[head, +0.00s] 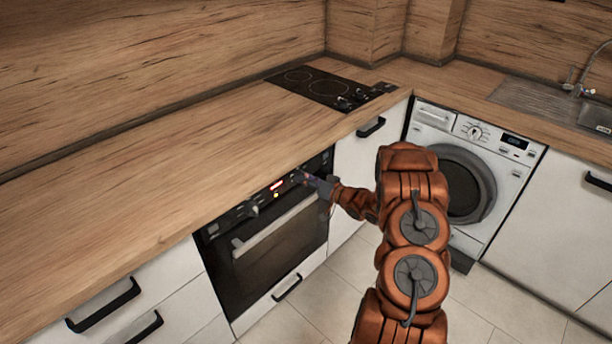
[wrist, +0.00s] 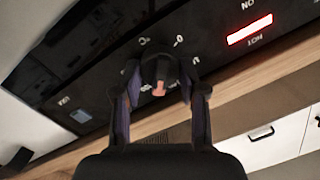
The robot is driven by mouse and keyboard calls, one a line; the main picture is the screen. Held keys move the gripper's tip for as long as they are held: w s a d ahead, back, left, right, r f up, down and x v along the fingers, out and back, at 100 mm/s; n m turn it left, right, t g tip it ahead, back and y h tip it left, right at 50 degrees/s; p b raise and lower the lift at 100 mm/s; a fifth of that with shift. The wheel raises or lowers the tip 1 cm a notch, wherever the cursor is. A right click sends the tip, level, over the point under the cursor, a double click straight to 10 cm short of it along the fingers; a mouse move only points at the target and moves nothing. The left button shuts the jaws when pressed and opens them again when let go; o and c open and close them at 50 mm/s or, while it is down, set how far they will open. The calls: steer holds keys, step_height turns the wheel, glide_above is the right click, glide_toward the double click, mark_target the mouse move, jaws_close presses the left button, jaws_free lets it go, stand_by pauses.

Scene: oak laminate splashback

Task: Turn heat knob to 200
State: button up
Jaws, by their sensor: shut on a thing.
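The black oven (head: 268,240) is built in under the wooden counter, with a dark control panel along its top. My gripper (head: 310,180) reaches the right part of this panel from the right. In the wrist view my gripper (wrist: 160,82) has its two fingers on either side of a dark round knob (wrist: 157,68), shut on it. The knob has a small reddish pointer. Pale marks surround it, partly hidden by the fingers and too small to read surely. A lit red display (wrist: 249,29) sits beside it, with upside-down lettering. The head view hides the held knob.
Another oven knob (head: 254,210) stands left of the display. The oven handle (head: 275,222) runs below the panel. A black hob (head: 330,88) lies on the counter (head: 180,155). A washing machine (head: 470,170) stands to the right, behind my arm.

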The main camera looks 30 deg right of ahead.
steer(key=shift+d+m+p, duration=0.15)
steer(key=shift+m+p, duration=0.25)
steer(key=shift+m, duration=0.8)
steer(key=o, duration=1.1)
steer(key=shift+o, duration=0.2)
steer(key=v, duration=1.2)
steer(key=shift+w+f, duration=0.1)
steer(key=shift+f, duration=0.05)
